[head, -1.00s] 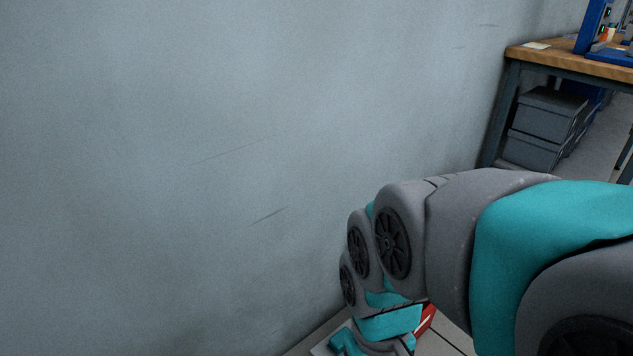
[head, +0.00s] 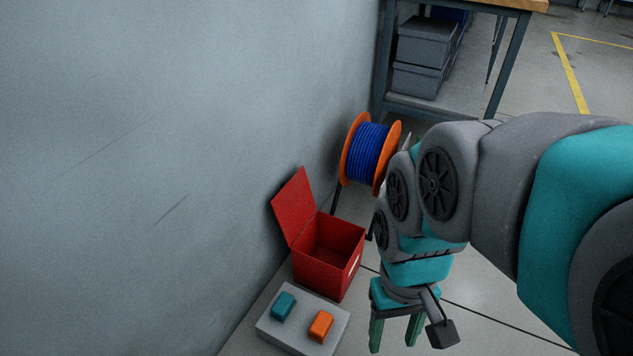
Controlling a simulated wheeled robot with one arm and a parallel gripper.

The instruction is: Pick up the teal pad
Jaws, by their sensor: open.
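The teal pad (head: 283,306) is a small block lying on the left part of a low light grey slab (head: 284,338) by the wall. My gripper (head: 395,334) points down to the right of the slab. Its two green fingers are apart with nothing between them. The teal pad is to the left of the gripper and apart from it, with an orange block between them in the picture.
The orange block (head: 320,326) sits on the slab's right part. An open red box (head: 330,250) with its lid up stands behind the slab. A blue cable reel (head: 369,154) with orange rims is farther back. A wall (head: 130,180) bounds the left; a workbench (head: 510,60) stands behind.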

